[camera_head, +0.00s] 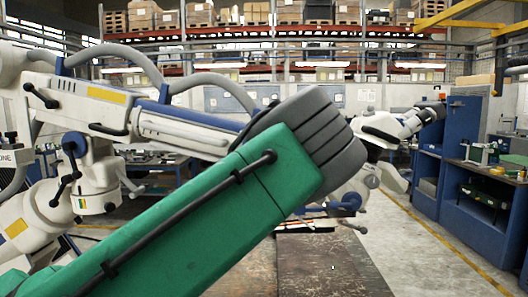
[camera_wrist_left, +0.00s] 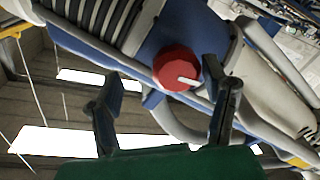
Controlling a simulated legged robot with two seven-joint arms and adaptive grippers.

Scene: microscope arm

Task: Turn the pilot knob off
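The pilot knob appears to be the round red knob (camera_wrist_left: 177,68) with a pale pointer bar, on a blue panel in the left wrist view. My left gripper (camera_wrist_left: 162,80) is open, with one dark finger on each side of the picture. The knob shows beyond the gap, nearer the right finger; I see no clear contact. In the head view my green left forearm crosses the middle and hides that gripper and the knob. The white and blue microscope arm (camera_head: 180,132) stretches behind it. My right gripper is not in view.
The microscope head (camera_head: 395,125) extends right of my forearm. A blue cabinet and workbench (camera_head: 455,200) stand at the right. Grey ribs and a curved grey tube (camera_wrist_left: 178,125) lie near the knob. Open floor shows between forearm and cabinet.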

